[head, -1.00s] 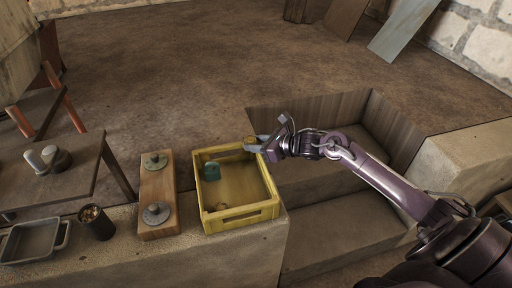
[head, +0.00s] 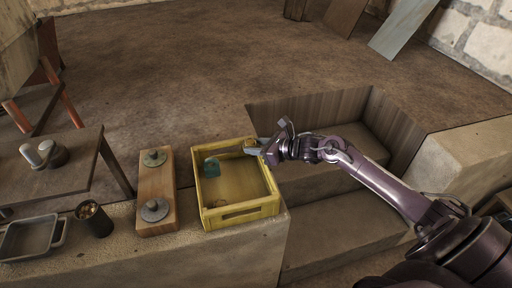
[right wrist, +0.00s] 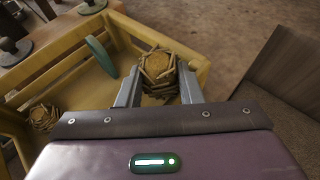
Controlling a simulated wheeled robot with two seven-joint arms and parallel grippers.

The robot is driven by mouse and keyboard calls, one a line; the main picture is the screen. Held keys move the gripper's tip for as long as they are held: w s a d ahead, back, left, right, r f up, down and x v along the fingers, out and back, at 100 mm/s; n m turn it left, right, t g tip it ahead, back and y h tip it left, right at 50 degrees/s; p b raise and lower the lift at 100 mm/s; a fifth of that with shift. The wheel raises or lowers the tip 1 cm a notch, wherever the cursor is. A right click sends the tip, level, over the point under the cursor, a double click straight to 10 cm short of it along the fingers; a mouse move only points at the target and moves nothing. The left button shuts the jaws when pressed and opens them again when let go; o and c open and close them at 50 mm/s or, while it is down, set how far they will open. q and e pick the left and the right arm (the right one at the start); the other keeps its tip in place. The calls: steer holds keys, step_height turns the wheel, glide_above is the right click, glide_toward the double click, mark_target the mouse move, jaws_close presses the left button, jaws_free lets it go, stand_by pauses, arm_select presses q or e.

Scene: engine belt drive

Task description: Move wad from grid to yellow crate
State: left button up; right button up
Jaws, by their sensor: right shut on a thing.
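My right gripper (head: 254,148) is at the far right corner of the yellow crate (head: 240,215). In the right wrist view its fingers (right wrist: 160,90) are shut on a wad (right wrist: 158,68), a round bundle of brownish twig-like pieces. The held wad is at the crate's corner by the rim; I cannot tell whether it touches the crate. A second similar wad (right wrist: 43,117) lies inside the crate. A teal piece (head: 211,168) stands in the crate near its left wall. No grid can be made out clearly. My left gripper is not in view.
A wooden board (head: 157,185) with two grey discs lies left of the crate. A dark cup (head: 95,219) and a grey tray (head: 32,238) stand farther left on the ledge. A wood-lined stepped pit (head: 335,180) opens right of the crate.

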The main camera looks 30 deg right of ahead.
steer(key=shift+f, duration=0.15)
steer(key=o, duration=0.9)
steer(key=shift+s, duration=0.1)
steer(key=shift+o, duration=0.2)
steer(key=shift+f, duration=0.1)
steer(key=shift+r+p, duration=0.4)
steer(key=shift+p, duration=0.2)
steer(key=shift+r+p, duration=0.5)
steer(key=shift+p, duration=0.1)
steer(key=shift+s+d+f+b, duration=0.25)
steer(key=shift+s+d+b, duration=0.05)
steer(key=shift+s+d, duration=0.2)
steer(key=v, duration=1)
steer(key=shift+s+r+p, duration=0.2)
steer(key=shift+r+p, duration=0.15)
steer(key=shift+r, duration=0.15)
